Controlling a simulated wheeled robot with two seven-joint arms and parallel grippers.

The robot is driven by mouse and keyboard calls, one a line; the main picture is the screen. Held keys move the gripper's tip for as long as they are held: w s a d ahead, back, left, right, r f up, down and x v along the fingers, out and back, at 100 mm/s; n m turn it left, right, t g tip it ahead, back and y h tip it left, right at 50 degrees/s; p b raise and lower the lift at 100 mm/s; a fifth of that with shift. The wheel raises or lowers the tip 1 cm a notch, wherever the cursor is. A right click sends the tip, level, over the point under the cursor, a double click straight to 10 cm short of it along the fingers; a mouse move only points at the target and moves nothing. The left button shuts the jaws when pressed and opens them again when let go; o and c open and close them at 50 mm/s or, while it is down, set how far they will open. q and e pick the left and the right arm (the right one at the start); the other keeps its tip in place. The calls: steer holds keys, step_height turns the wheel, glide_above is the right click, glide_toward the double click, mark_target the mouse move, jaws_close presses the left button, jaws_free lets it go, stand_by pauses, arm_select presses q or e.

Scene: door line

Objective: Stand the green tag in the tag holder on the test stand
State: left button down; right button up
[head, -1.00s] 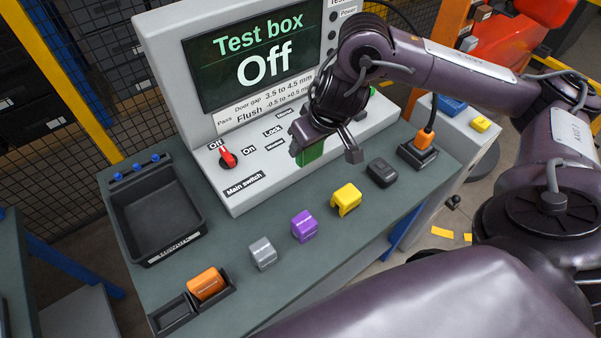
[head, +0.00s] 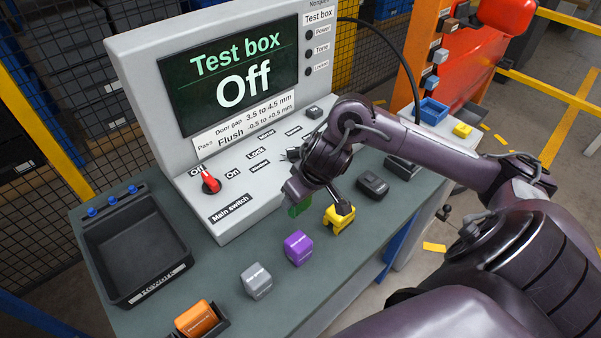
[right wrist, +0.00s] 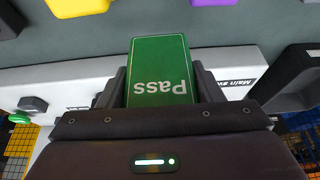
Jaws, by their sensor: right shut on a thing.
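The green tag (head: 299,208), marked "Pass", is in my right gripper (head: 312,203). In the right wrist view the green tag (right wrist: 159,72) sticks out between the two fingers of the right gripper (right wrist: 160,88), which are shut on it. In the head view the arm covers most of the tag. It hangs over the bench between the test box front and the yellow block. I cannot make out the tag holder; the arm hides part of the bench and box. My left gripper is not in view.
A yellow block (head: 338,222), a purple block (head: 298,247) and a grey block (head: 256,280) stand close by on the bench. A black bin (head: 140,243) is at left, an orange block (head: 197,319) in front. The test box screen (head: 232,80) reads "Off".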

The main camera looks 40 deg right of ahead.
mark_target(304, 208)
steer(key=shift+f+b, duration=0.55)
steer(key=shift+f, duration=2.8)
steer(key=shift+f, duration=0.1)
steer(key=o, duration=1.1)
